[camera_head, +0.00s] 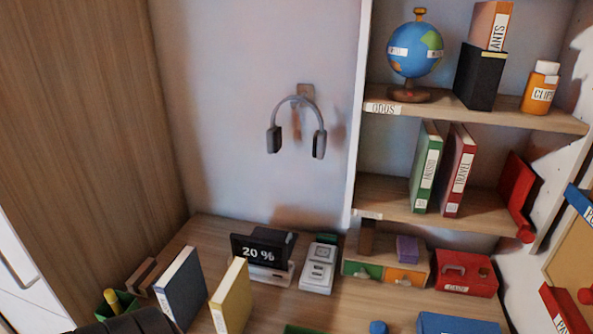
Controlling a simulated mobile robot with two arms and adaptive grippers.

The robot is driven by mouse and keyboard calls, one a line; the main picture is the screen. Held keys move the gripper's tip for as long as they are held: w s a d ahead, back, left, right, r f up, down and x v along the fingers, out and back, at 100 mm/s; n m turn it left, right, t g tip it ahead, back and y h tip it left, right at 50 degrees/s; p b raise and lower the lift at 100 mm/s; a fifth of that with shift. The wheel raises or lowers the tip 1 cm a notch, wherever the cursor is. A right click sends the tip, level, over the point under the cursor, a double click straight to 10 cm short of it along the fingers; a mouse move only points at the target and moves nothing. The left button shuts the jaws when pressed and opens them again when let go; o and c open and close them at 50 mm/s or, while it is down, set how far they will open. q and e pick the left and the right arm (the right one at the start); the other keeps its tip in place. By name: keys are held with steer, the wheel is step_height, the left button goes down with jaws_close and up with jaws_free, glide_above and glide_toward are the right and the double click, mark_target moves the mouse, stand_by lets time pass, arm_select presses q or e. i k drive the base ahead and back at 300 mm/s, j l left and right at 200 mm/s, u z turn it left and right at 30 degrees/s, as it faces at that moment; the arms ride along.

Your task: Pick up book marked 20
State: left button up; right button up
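Several books are in view, but I cannot read a 20 on any of them. A green book (426,168) and a red TRAVEL book (459,172) stand on the middle shelf, with small unreadable labels low on their spines. A dark blue book (182,287) and a yellow book (231,299) stand on the desk at the lower left. Neither gripper can be made out.
A globe (416,50) and an orange CLIPS jar (540,90) stand on the upper shelf. Headphones (297,125) hang on the wall. A small drawer unit (388,265) and a red box (466,272) sit below. A dark rounded shape at the lower left is unclear.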

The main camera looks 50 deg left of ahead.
mark_target(231, 303)
steer(key=u, duration=2)
